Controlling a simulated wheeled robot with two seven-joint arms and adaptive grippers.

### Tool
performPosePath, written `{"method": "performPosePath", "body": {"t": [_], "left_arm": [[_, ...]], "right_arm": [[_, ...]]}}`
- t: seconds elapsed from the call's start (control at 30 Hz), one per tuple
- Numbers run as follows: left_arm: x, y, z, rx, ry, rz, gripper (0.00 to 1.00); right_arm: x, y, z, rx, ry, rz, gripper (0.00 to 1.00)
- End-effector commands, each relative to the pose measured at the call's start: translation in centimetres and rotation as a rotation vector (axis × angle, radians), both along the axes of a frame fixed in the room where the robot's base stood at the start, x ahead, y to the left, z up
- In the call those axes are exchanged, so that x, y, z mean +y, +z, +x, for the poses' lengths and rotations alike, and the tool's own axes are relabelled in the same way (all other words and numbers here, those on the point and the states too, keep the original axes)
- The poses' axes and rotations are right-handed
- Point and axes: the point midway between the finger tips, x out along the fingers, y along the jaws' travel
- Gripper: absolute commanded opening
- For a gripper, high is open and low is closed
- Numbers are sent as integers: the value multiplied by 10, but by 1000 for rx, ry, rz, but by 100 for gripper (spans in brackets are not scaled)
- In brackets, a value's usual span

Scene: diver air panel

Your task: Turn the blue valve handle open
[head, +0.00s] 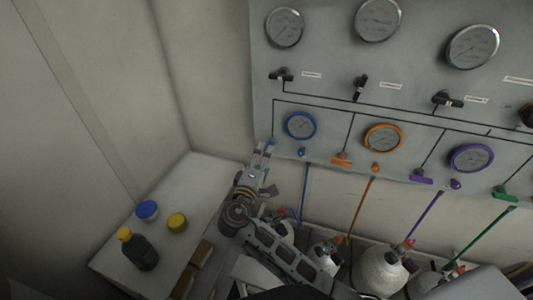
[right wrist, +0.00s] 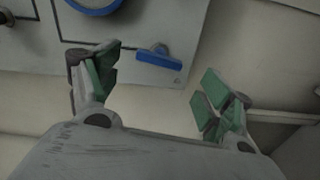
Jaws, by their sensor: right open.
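The blue valve handle (right wrist: 158,58) is a short flat bar on a small grey stem, near the panel's corner in the right wrist view. In the head view only a bit of blue (head: 271,141) shows at the panel's lower left, mostly hidden by my gripper. My right gripper (right wrist: 160,82) is open, with green-padded fingers spread to either side below the handle. No contact with it is visible. In the head view my right gripper (head: 264,152) is at the panel's lower left edge. My left gripper is not in view.
The grey panel (head: 320,95) carries gauges, black valves, and orange (head: 341,162), purple (head: 421,179) and green handles. A blue-ringed gauge (head: 300,125) is close by. Hoses run down to gas cylinders (head: 383,272). A bench at left holds a dark bottle (head: 141,252) and two small jars.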

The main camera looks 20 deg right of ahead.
Motion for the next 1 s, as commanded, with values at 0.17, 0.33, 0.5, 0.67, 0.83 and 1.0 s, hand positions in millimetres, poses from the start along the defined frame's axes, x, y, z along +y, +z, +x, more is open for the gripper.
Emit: {"method": "performPosePath", "body": {"t": [0.17, 0.33, 0.5, 0.67, 0.83, 1.0], "left_arm": [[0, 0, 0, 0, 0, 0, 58], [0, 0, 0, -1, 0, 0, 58], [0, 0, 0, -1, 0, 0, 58], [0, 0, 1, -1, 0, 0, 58], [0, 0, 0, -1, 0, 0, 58], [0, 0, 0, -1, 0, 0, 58]], "right_arm": [[15, -1, -23, 1, 1, 2, 80], [27, -1, -39, 1, 0, 1, 80], [33, 0, -49, 1, 0, 1, 80], [34, 0, -51, 0, -1, 0, 80], [34, 0, -51, 0, -1, 0, 80], [34, 0, -51, 0, 0, 0, 80]]}}
